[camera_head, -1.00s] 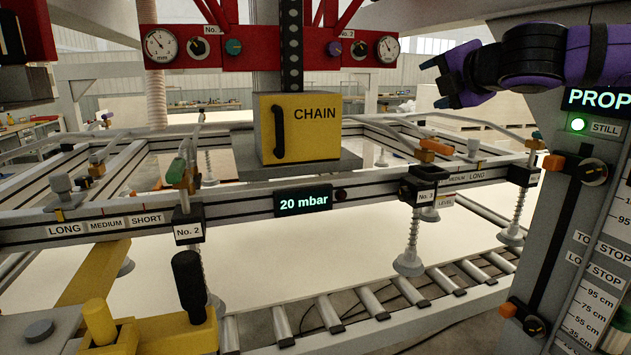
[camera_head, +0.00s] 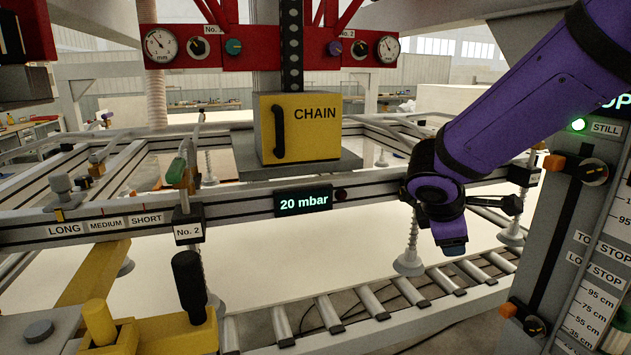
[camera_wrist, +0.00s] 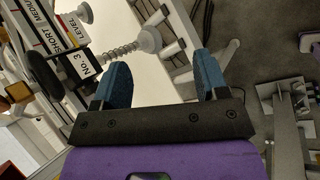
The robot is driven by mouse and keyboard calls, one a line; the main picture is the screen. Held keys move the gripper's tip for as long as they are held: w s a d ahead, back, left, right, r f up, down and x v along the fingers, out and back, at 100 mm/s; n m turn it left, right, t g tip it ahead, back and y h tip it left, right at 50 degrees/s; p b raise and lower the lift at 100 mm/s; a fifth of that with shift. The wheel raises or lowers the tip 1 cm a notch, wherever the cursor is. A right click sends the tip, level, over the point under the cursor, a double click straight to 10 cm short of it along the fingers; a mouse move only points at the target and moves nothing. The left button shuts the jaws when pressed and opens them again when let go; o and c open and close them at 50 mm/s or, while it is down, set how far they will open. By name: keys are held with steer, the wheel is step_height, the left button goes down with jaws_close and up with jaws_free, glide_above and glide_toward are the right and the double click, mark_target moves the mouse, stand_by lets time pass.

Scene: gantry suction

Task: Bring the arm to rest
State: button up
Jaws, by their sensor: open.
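My purple arm reaches in from the upper right in the head view. My gripper (camera_head: 452,246) hangs in front of the right part of the suction frame (camera_head: 108,220), pointing down, and covers the No. 3 block there. In the wrist view my gripper (camera_wrist: 167,82) shows two blue fingers spread apart with nothing between them. The No. 3 block (camera_wrist: 88,70) and a suction cup (camera_wrist: 148,40) on its spring lie just beyond the left finger. I cannot tell whether anything touches.
The yellow CHAIN box (camera_head: 299,128) sits mid-frame above the 20 mbar display (camera_head: 303,201). A roller conveyor (camera_head: 335,309) runs below a pale sheet (camera_head: 320,245). The grey control column (camera_head: 575,240), with a lit STILL lamp (camera_head: 578,125), stands close on the right.

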steer(key=s+d+r+m+y, duration=0.2)
steer(key=s+r+m, duration=0.2)
steer(key=s+m, duration=0.3)
steer(key=s+d+r+m+y, duration=0.3)
steer(key=s+r+m, duration=0.2)
steer(key=s, duration=0.9)
steer(key=m, duration=0.3)
steer(key=shift+s+d+r, duration=0.15)
steer(key=shift+s+d, duration=0.1)
steer(key=shift+s, duration=0.15)
